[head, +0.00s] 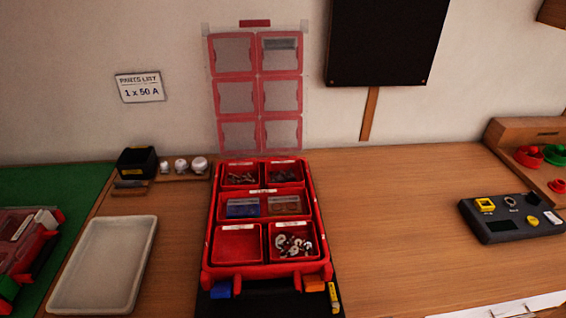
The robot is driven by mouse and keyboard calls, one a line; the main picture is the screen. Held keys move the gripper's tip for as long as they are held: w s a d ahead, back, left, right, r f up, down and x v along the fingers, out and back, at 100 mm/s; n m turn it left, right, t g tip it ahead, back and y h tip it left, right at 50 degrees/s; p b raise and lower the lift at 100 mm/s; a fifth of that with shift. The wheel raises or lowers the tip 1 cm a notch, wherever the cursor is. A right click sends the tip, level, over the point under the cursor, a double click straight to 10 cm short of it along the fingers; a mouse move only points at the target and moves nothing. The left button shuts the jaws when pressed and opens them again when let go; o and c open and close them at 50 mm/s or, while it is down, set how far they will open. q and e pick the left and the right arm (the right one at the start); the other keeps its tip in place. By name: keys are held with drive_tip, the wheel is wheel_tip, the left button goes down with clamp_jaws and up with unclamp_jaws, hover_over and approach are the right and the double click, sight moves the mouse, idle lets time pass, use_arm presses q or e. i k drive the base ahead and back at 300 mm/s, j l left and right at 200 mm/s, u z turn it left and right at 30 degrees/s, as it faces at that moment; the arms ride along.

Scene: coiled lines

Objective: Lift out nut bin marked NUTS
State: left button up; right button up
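A red organizer case (209,262) stands open on the table, holding several red bins with small white labels too small to read. The back left bin (240,186) and back right bin (284,185) hold small dark parts. The front left bin (238,243) looks empty. The front right bin (308,256) holds silvery, washer-like and reddish parts. I cannot tell which bin reads NUTS. All bins appear seated in the case. Neither of my grippers is in view.
The case's clear, red-framed lid (236,93) stands upright behind it. A pale empty tray (104,262) lies to the left, a black box (137,162) behind it. A dark button device (512,218) sits at right. The table between case and device is clear.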

sight(278, 175)
drive_tip(key=k+l+u, duration=0.1)
drive_tip(key=l+u, duration=0.15)
drive_tip(key=k+l+u, duration=0.25)
drive_tip(key=l+u, duration=0.25)
drive_tip(key=k+l, duration=0.05)
drive_tip(key=l, duration=0.05)
